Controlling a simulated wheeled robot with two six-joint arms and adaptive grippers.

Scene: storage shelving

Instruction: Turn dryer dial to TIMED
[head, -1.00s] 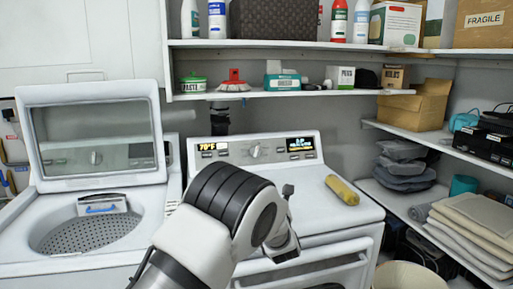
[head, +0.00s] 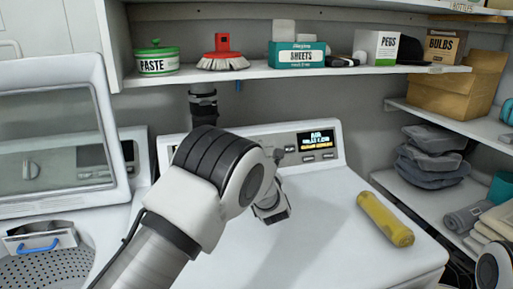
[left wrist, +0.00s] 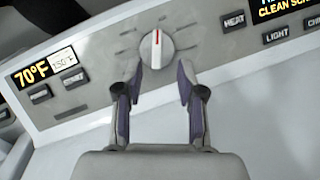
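The dryer dial (left wrist: 158,48) is a round white knob with a red pointer line, which points about straight up in the left wrist view. Its marks are too small to read. In the head view my left arm hides the dial. My left gripper (left wrist: 158,72) is open, with its two fingertips apart on either side of the dial's lower edge and nothing held between them. Whether they touch the dial I cannot tell. The dryer (head: 330,215) has a lit display (head: 318,137) to the right of the dial. My right gripper is not in view.
A yellow rolled item (head: 385,219) lies on the dryer top, right of my left arm. The washer's raised lid (head: 50,140) stands at left. A shelf (head: 300,71) with boxes and a red brush (head: 222,55) runs above the panel. The dryer top's middle is clear.

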